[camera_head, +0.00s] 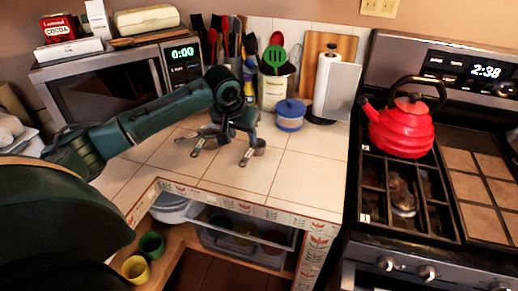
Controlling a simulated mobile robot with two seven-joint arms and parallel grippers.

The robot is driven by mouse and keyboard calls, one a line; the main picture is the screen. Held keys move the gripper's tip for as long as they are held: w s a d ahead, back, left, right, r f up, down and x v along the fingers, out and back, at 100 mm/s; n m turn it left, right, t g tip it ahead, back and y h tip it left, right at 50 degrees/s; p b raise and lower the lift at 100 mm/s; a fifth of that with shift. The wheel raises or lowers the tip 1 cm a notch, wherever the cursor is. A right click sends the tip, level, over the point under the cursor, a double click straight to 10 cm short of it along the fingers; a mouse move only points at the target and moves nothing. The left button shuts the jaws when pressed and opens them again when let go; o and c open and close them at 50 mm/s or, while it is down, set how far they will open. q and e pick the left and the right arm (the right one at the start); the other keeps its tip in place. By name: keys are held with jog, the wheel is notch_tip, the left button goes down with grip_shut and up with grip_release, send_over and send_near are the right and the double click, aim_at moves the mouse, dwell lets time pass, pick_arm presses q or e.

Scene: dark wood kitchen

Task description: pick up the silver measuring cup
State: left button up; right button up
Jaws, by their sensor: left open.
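My left gripper (220,157) hangs over the tiled counter, its two fingers spread apart and pointing down, with nothing seen between the tips. Another silver piece (207,131) lies behind the left finger, with a thin handle-like part reaching left. I cannot tell whether these are separate cups or whether a finger touches either. My right gripper is out of view.
A blue lidded jar (290,121) stands right of the gripper. Behind are a utensil crock (274,90), a paper towel holder (336,88) and a microwave (105,90). A red kettle (402,130) sits on the stove. The front counter tiles are clear.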

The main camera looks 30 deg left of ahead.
aim_at(251, 150)
pick_arm(q)
jog(key=x, duration=0.3)
jog(key=shift+w, duration=0.1)
jog(key=shift+d+p+x, duration=0.2)
jog(key=shift+p+x, duration=0.05)
jog(key=shift+x, duration=1.1)
jog(key=shift+d+p+x, duration=0.15)
jog(key=shift+p+x, duration=0.1)
jog(key=shift+x, duration=1.1)
jog(key=shift+w, duration=0.1)
jog(key=shift+c, duration=0.5)
grip_shut()
